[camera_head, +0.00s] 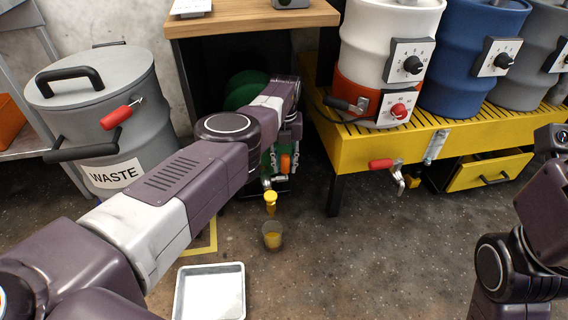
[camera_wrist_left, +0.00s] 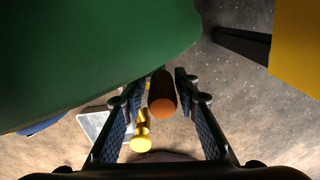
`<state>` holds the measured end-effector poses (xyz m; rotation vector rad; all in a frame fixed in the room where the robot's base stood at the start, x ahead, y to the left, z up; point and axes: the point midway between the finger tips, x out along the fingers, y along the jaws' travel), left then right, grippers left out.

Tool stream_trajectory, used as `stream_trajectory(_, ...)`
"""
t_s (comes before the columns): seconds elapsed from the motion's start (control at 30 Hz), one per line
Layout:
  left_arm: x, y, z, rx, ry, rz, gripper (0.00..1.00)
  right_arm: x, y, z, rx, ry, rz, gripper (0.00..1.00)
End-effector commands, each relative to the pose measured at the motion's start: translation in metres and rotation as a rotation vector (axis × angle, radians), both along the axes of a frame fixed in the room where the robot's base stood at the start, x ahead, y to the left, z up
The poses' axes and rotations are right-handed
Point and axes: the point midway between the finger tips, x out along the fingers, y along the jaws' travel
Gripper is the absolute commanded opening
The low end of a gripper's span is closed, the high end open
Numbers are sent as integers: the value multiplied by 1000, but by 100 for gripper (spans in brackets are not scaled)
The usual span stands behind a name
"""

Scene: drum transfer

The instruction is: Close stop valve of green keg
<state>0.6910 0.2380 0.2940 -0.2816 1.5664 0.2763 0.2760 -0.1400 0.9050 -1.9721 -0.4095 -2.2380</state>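The green keg (camera_head: 246,90) lies in the dark space under the wooden table, mostly hidden by my left arm; its green body (camera_wrist_left: 90,50) fills the upper left of the left wrist view. The orange valve handle (camera_head: 285,163) shows beside my left gripper (camera_head: 283,168) in the head view. In the left wrist view, the orange handle (camera_wrist_left: 162,98) lies between the two spread fingers of the left gripper (camera_wrist_left: 161,82), with narrow gaps on both sides. A yellow tap part (camera_head: 271,199) is below it. My right gripper is out of frame; only right arm links show.
A small cup (camera_head: 272,235) with yellowish content stands on the floor below the yellow part. A metal tray (camera_head: 209,292) lies in front. A grey waste drum (camera_head: 130,125) is left; a yellow drum stand (camera_head: 385,142) with a red-handled tap (camera_head: 381,164) is right.

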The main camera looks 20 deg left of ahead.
Motion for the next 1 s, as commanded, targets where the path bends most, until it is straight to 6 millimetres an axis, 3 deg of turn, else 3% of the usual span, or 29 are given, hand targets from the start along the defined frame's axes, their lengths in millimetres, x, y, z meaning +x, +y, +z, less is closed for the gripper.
stream_trajectory(0.27, 1, -1, 23, 0, -2, 2, 29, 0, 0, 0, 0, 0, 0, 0)
stream_trajectory(0.4, 2, 0, 48, 1, -5, 3, 29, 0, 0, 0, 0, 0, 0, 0)
stream_trajectory(0.6, 2, 2, 70, 2, -2, 3, 29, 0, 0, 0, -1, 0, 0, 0)
stream_trajectory(1.0, 2, 2, 74, 2, -2, 2, 29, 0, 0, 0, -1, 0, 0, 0)
